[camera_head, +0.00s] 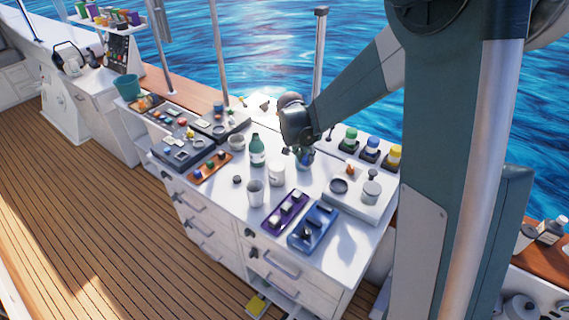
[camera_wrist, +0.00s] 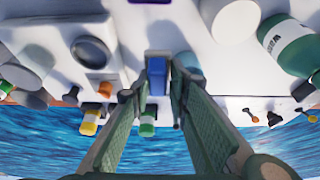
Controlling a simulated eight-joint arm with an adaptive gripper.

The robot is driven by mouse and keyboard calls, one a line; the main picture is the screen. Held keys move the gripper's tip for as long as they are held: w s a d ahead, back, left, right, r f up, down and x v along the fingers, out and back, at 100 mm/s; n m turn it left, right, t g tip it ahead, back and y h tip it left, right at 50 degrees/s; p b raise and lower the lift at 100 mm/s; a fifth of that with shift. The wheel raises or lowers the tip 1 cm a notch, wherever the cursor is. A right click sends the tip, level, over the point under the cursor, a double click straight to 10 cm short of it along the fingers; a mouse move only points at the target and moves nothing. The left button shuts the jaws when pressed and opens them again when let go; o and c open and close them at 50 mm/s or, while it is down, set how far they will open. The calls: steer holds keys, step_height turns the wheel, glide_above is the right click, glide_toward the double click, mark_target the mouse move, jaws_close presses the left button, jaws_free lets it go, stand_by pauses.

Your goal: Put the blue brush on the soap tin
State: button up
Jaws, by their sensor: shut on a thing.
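My gripper (camera_head: 302,154) is low over the middle of the white counter, beside the green bottle. In the wrist view its fingers (camera_wrist: 156,92) are shut on a small blue block-like thing with a pale end, which I take for the blue brush (camera_wrist: 157,78). A pale blue rounded thing (camera_wrist: 187,62) sits right beside it, partly hidden by the right finger. It may be the soap tin, but I cannot tell for sure. In the head view the gripper hides most of the held brush. I cannot tell whether the brush touches anything below.
A green bottle (camera_head: 257,150), a white mug (camera_head: 277,173) and a grey cup (camera_head: 255,193) stand left of the gripper. A purple tray (camera_head: 274,221) and a blue tray (camera_head: 320,238) lie in front. Several capped jars (camera_head: 371,150) stand behind right.

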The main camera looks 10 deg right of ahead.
steer(key=w+a+r+p, duration=0.4)
steer(key=a+r, duration=0.4)
steer(key=a, duration=0.3)
steer(key=shift+a+p, duration=0.2)
steer(key=shift+p, duration=0.45)
steer(key=shift+f, duration=0.1)
glide_toward(279, 163)
steer(key=shift+w+d, duration=0.65)
steer(key=shift+w, duration=0.05)
steer(key=shift+f, duration=0.15)
steer(key=shift+f+p, duration=0.3)
steer(key=shift+f, duration=1.65)
steer(key=shift+f, duration=0.15)
